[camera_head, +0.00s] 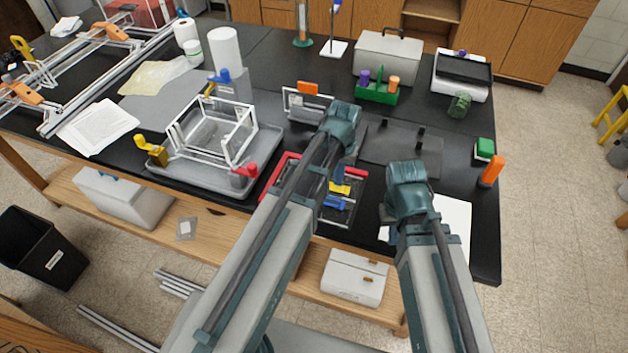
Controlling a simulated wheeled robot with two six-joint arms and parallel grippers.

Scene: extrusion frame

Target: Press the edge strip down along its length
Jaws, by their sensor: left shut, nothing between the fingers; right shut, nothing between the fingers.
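A small box-shaped frame of white bars (213,133) stands on a grey tray (190,179) left of the middle of the bench. I cannot make out the edge strip for certain at this size. My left gripper (340,172) points down over the bench to the right of the tray, near a red-edged tool tray, apart from the frame. It is shut and empty, and my arm partly covers it. My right gripper (390,226) is farther right, low over the bench's front edge beside a white sheet. It is shut and empty, with its fingertips mostly hidden.
Yellow (150,150) and red (243,173) clamps sit at the tray's front corners. The red-edged tool tray (345,218) lies partly under my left arm. A green caddy (377,95) and grey case (387,57) stand behind. A dark mat (400,148) is mostly clear.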

